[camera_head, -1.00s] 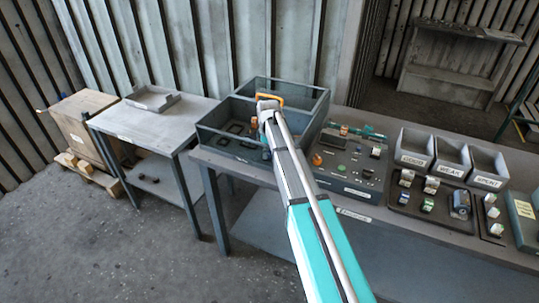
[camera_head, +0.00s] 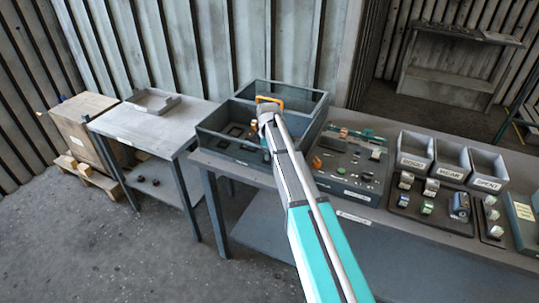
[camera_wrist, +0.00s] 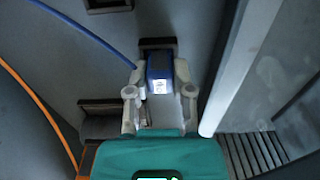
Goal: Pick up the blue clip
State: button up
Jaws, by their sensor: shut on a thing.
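The blue clip (camera_wrist: 158,68) is between the fingertips of my gripper (camera_wrist: 160,82) in the wrist view. It is a small blue block with a pale label on the side facing the camera. My gripper is shut on it. A dark brown block (camera_wrist: 158,44) is right behind the clip; I cannot tell whether they touch. In the head view my gripper (camera_head: 268,112) is over the grey divided bin (camera_head: 230,152), and the clip is hidden by my arm.
A blue cable (camera_wrist: 85,32) and an orange cable (camera_wrist: 42,110) run left of my gripper. A pale bar (camera_wrist: 240,65) or wall edge passes close on the right. A panel with parts (camera_head: 345,190) and labelled bins (camera_head: 450,160) stand right of the grey bin.

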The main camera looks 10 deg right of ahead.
jog(key=shift+r+p, duration=4.8)
jog(key=shift+r, duration=0.1)
jog(key=shift+r, duration=0.1)
jog(key=shift+r+p, duration=2.65)
jog(key=shift+p, duration=0.1)
